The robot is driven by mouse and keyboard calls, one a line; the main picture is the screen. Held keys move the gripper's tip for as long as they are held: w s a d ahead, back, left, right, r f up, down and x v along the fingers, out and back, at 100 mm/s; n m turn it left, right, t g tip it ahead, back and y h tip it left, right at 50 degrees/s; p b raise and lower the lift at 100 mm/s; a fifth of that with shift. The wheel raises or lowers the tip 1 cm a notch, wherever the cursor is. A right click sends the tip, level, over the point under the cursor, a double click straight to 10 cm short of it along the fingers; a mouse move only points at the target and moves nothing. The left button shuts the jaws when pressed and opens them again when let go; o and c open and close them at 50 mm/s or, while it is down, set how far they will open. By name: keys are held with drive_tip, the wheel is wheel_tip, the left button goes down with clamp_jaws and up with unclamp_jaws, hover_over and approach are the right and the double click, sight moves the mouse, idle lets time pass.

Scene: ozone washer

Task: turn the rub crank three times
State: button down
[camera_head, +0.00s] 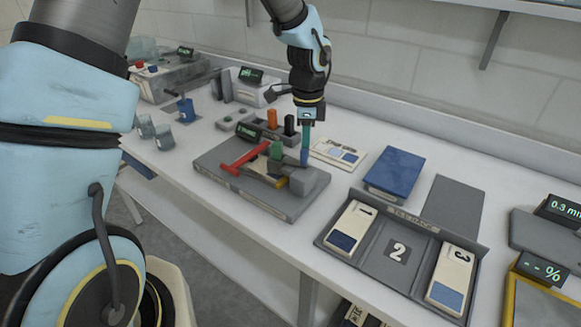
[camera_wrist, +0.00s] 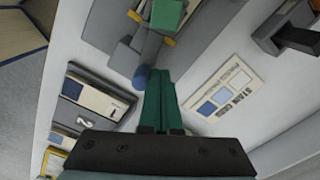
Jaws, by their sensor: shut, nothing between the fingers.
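The rub tester is a low grey base (camera_head: 235,188) with a red arm (camera_head: 252,153), a green block (camera_head: 277,150) and a grey housing (camera_head: 308,181) at its right end. A blue upright handle (camera_head: 304,157), seemingly the crank's, stands by that housing. In the wrist view the blue handle (camera_wrist: 141,76) lies just left of my fingertips, with the green block (camera_wrist: 167,14) beyond. My gripper (camera_head: 305,148) points down at the handle's top with its green fingers together. The fingers (camera_wrist: 159,76) are shut and empty. I cannot tell whether they touch the handle.
A printed card (camera_head: 336,154) lies behind the tester. To the right are a blue pad (camera_head: 395,170) and a grey tray (camera_head: 392,268) with numbered slots. Orange and black upright pieces (camera_head: 272,119) stand behind the tester. Cups (camera_head: 163,137) stand at the left.

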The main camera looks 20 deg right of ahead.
drive_tip(key=shift+s+a, duration=0.15)
drive_tip(key=shift+s, duration=0.1)
drive_tip(key=shift+s+a, duration=0.4)
drive_tip(key=shift+s, duration=0.05)
drive_tip(key=shift+w+d, duration=0.15)
drive_tip(key=shift+w+d+r, duration=0.1)
drive_tip(key=shift+w+d, duration=0.4)
wheel_tip(320, 180, up, 9)
drive_tip(key=p, duration=0.1)
idle(0.8)
drive_tip(key=shift+a, duration=0.1)
